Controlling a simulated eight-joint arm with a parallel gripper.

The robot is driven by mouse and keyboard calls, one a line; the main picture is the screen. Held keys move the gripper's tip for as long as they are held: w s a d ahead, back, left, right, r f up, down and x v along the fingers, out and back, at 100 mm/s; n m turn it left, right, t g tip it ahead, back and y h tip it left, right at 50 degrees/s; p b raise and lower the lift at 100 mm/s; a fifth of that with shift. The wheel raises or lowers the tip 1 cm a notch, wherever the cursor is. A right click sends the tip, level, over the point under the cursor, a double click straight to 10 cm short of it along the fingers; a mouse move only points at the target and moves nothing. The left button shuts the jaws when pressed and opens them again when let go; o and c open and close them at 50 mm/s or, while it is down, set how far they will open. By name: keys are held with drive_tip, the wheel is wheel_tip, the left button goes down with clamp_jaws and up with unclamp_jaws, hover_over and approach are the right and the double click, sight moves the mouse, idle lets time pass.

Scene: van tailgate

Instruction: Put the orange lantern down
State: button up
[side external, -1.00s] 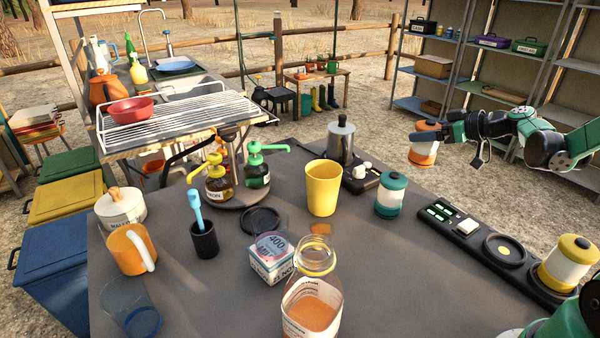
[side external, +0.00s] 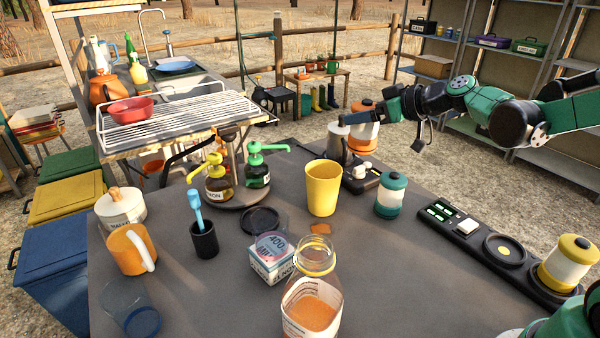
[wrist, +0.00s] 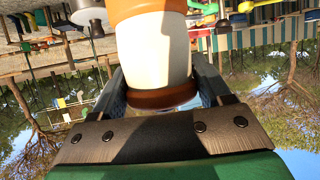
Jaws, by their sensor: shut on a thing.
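The orange lantern (side external: 364,138) has an orange top and base and a white middle. In the wrist view the lantern (wrist: 154,50) fills the space between the fingers (wrist: 158,92). I cannot tell whether its base touches anything.
A teal lantern (side external: 391,195) and a yellow cup (side external: 323,188) stand nearby. A dark charging strip (side external: 471,244) holds a yellow lantern (side external: 567,263) at its right end. A round pad on the strip (side external: 504,250) is empty. A glass jar (side external: 313,298) stands at the front.

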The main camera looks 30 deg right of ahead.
drive_tip(key=a+m+h, duration=0.1)
drive_tip(key=a, duration=0.2)
drive_tip(key=a+f+h, duration=0.1)
drive_tip(key=a, duration=0.2)
drive_tip(key=a+f+m+h, duration=0.1)
drive_tip(key=a, duration=0.2)
drive_tip(key=shift+w+m, duration=0.3)
drive_tip(key=s+a+r+m+g+h, duration=0.1)
drive_tip(key=s+a+r+m+h, duration=0.15)
drive_tip(key=a, duration=0.55)
drive_tip(key=s+a+r+m+h, duration=0.1)
drive_tip(key=a+r+m+h, duration=0.15)
drive_tip(key=a, duration=0.65)
drive_tip(key=s+a+r+m+g+h, duration=0.1)
drive_tip(key=s+a+r+m+h, duration=0.15)
drive_tip(key=a, duration=0.55)
drive_tip(key=f, duration=1.9)
drive_tip(key=shift+a+f, duration=0.15)
drive_tip(key=shift+a, duration=0.1)
drive_tip(key=o, duration=1.4)
drive_tip(key=shift+c, duration=0.2)
drive_tip(key=v, duration=0.7)
drive_tip(key=shift+s, duration=0.3)
